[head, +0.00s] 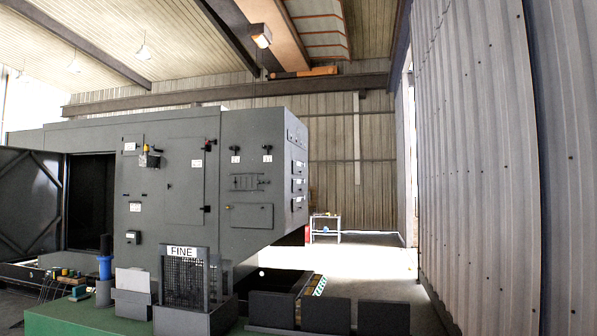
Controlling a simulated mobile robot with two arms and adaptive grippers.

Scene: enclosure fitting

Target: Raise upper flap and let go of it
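A large dark grey enclosure (262,145) stands across the middle left. Its front face carries a closed tall panel (187,180) and a low rectangular flap-like panel (249,215), which looks shut. A slotted plate (249,182) sits above that low panel. Several small rectangular covers are stacked on the narrow right-hand face, among them an upper one (298,168) and a lower one (298,203). I cannot tell for sure which of these is the upper flap. Neither of my grippers shows in the head view, and nothing is seen touching the enclosure.
A dark door (30,203) stands open at the left. A green-topped surface (75,318) in front holds a blue-handled tool (104,266) and a mesh bin marked FINE (183,280). Dark boxes (327,312) line the bottom. Bright floor (360,262) lies clear right of the enclosure, before a corrugated wall (480,150).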

